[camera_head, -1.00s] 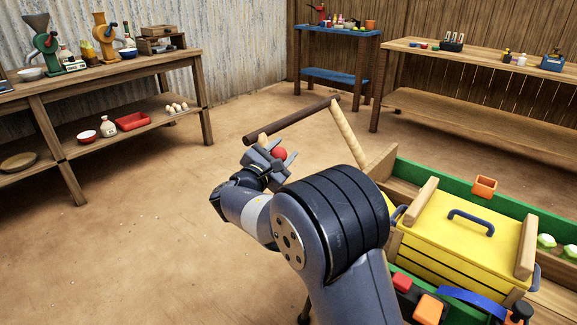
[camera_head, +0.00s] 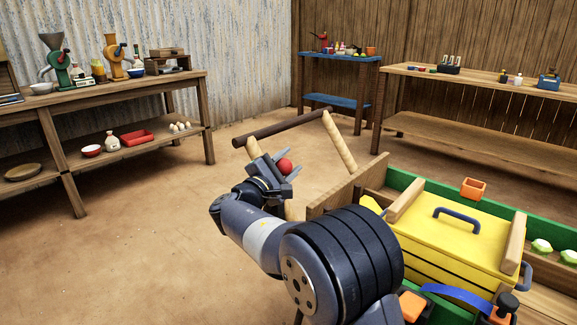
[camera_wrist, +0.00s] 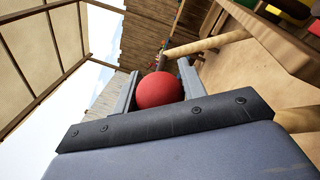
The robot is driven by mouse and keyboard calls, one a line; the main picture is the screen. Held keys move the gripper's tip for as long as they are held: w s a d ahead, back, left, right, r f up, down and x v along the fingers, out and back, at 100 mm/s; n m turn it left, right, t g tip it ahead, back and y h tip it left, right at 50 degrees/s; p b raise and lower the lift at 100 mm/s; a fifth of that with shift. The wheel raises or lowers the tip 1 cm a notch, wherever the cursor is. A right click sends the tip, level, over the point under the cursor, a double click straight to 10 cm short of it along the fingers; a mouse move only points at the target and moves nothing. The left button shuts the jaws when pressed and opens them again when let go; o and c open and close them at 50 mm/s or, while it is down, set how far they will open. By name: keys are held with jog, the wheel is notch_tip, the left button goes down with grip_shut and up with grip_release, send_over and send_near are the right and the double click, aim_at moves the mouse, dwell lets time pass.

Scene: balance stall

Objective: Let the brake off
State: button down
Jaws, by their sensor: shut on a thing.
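The brake appears to be a lever with a red ball knob (camera_head: 285,166) by the cart's handle; its stem is mostly hidden. My gripper (camera_head: 281,164) is shut on the red knob, with a finger on either side of it. In the wrist view the knob (camera_wrist: 158,90) sits between the two fingers (camera_wrist: 155,92). The cart's dark handle bar (camera_head: 280,129) and its pale wooden shafts (camera_head: 340,143) stand just beyond and beside my gripper.
A laden bench (camera_head: 190,80) stands at left; a blue table (camera_head: 338,58) and a wooden bench (camera_head: 480,83) stand behind. The floor at left is clear.

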jog(key=shift+d+f, duration=0.1)
jog(key=shift+f, duration=0.1)
jog(key=c, duration=0.9)
grip_release()
jog(key=shift+s+r, duration=0.1)
jog(key=p+v, duration=0.2)
jog(key=v, duration=0.8)
jog(key=shift+s, duration=0.35)
